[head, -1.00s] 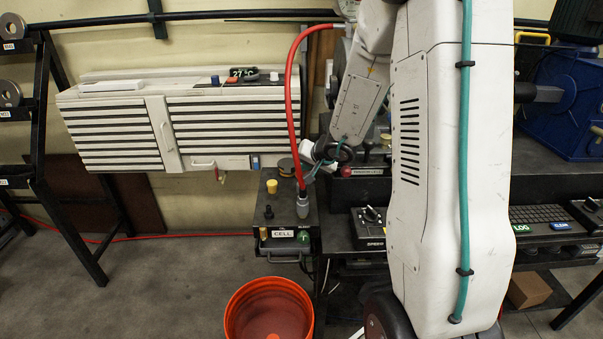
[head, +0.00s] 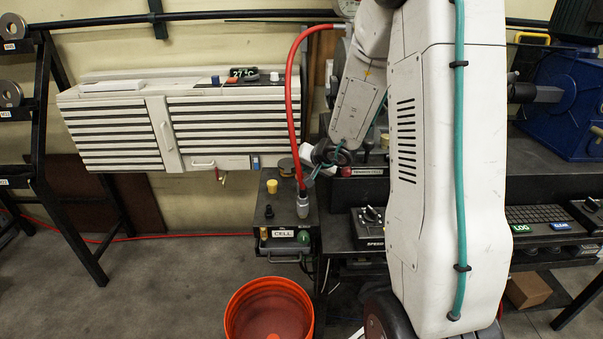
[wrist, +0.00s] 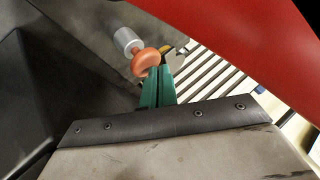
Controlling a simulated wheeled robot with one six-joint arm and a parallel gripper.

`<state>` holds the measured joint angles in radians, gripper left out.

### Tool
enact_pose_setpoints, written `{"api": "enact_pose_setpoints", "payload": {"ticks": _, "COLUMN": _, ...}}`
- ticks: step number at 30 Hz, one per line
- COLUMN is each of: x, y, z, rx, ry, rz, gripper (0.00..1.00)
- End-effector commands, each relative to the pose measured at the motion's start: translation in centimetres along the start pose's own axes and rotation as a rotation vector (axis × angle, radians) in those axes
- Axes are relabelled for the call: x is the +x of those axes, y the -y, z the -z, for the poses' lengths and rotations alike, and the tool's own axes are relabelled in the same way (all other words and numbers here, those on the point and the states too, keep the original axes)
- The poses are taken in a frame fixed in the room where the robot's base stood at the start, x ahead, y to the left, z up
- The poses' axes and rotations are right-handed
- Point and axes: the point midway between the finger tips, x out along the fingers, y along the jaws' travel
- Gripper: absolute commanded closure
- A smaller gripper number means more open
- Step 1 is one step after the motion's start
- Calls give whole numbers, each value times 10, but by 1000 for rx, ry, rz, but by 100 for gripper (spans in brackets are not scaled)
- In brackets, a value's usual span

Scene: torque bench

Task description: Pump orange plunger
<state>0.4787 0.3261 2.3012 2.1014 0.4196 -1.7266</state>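In the wrist view, the orange plunger knob (wrist: 147,62) sits at the tips of my gripper, next to a silver cylinder (wrist: 127,40). My gripper (wrist: 157,74) shows as two green fingers lying close together, with only a thin line between them. The knob overlaps the fingertips in the picture; I cannot tell whether they touch it. In the head view, my gripper (head: 312,172) is small and partly hidden by my wrist, above the black box (head: 268,222) marked CELL. I cannot make out the plunger there.
A red hose (head: 292,105) arches down to a metal fitting (head: 303,206) on the box, close to my gripper. A yellow knob (head: 272,187) stands on the box. An orange bucket (head: 235,318) is on the floor in front. A white slatted cabinet (head: 110,140) hangs behind.

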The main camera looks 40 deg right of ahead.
Motion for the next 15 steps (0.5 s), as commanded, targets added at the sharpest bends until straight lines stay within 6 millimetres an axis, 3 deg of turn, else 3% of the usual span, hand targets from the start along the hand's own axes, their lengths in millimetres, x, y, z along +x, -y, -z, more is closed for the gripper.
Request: {"api": "enact_pose_setpoints", "payload": {"ticks": 15, "x": 5, "y": -12, "z": -8, "rx": 12, "ry": 10, "rz": -14, "gripper": 100}}
